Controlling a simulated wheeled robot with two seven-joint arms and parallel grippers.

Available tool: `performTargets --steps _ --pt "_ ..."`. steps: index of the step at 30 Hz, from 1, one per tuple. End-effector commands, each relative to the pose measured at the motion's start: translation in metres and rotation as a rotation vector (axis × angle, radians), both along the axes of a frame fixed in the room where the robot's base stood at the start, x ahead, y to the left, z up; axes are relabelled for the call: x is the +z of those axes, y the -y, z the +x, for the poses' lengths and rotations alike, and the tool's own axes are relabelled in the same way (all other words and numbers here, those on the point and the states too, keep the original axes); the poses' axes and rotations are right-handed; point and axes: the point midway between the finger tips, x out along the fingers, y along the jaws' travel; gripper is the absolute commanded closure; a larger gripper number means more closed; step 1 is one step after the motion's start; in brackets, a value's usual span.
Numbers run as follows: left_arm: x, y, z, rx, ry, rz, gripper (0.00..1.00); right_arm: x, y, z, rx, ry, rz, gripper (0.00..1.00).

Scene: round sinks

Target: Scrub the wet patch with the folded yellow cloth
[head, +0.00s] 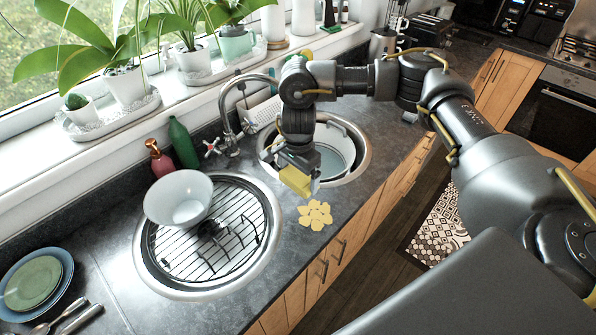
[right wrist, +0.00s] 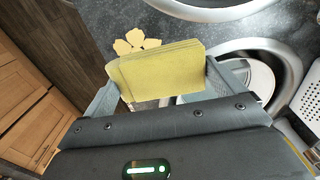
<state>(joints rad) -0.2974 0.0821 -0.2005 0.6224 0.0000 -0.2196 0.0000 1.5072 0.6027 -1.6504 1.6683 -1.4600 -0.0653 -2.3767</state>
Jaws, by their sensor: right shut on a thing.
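The folded yellow cloth (head: 296,181) is held between the fingers of my right gripper (head: 300,165), over the counter beside the right sink. In the right wrist view the cloth (right wrist: 160,70) is a flat folded block, with a finger of the gripper (right wrist: 163,80) on each side. A pale yellow patch of several rounded pieces (head: 314,214) lies on the dark counter near the front edge; I take it as the wet patch. It also shows just beyond the cloth in the right wrist view (right wrist: 134,42), partly hidden by it. The cloth appears apart from it. My left gripper is not in view.
The left round sink (head: 150,272) holds a wire rack and a white bowl (head: 178,198). The right round sink (head: 361,165) holds a pale basin. A tap (head: 228,125), a red bottle (head: 159,160) and a green bottle (head: 183,145) stand behind. Plates (head: 35,283) sit at left.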

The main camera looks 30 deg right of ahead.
Motion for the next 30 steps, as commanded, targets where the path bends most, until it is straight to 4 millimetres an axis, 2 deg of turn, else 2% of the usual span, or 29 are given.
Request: performTargets --steps 15,26,30 --pt "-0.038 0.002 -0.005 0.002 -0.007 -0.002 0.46 -0.047 -0.001 -0.001 0.002 -0.001 0.002 0.24" --pt "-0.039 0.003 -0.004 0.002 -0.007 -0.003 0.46 -0.049 -0.001 -0.001 0.002 0.0 0.002 0.24" --pt "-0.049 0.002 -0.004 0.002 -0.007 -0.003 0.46 -0.047 -0.008 -0.004 0.042 0.011 0.009 0.24"
